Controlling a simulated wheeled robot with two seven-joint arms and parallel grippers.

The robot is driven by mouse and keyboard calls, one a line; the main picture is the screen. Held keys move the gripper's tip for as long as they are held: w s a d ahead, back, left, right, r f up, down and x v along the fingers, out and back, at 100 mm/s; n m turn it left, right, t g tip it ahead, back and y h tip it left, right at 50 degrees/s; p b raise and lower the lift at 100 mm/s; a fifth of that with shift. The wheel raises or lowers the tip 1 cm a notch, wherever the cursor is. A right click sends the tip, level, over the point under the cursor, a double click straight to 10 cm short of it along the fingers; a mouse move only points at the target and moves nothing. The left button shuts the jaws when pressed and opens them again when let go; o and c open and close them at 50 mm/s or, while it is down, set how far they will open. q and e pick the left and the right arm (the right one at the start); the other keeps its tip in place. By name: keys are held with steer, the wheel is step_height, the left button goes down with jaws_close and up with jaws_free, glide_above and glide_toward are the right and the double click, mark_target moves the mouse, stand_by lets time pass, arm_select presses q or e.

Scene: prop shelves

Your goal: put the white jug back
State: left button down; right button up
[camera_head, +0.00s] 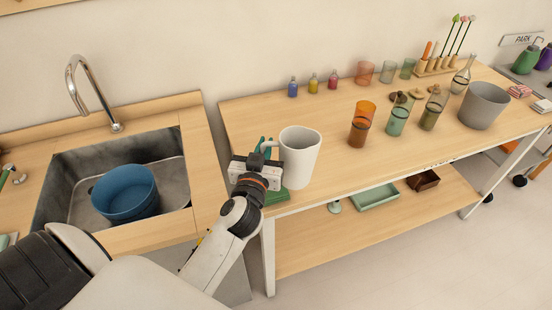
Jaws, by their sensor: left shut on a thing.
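The white jug (301,157) is upright at the front left corner of the wooden table (240,117). My left gripper (268,155) is at the jug's left side, where its handle would be, and is shut on the jug. The fingers partly hide that side. A green flat thing (277,195) shows just under the jug and gripper; I cannot tell whether the jug rests on it or is held above it. My right gripper is not in view.
A sink (62,172) with a blue bucket (126,192) is at left. Orange (361,124) and green (397,121) tumblers and a grey bucket (484,106) stand to the right on the table. Small bottles (313,83) line the back. A lower shelf holds a green tray (375,197).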

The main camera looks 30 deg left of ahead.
arm_select(q)
steer(key=w+a+r+n+g+y+b, duration=0.1)
steer(key=w+a+n+g+y+b, duration=0.3)
steer(key=w+a, duration=0.65)
steer(key=shift+t+y, duration=0.6)
steer(key=shift+s+a+f+b, duration=0.1)
steer(key=shift+a+f+b, duration=0.1)
steer(key=shift+f, duration=2.1)
steer(key=shift+s+a+f+b, duration=0.1)
steer(key=shift+a+f, duration=0.05)
steer(key=shift+f, duration=2.15)
steer(key=shift+f, duration=0.15)
steer(key=c, duration=1.5)
jaws_free()
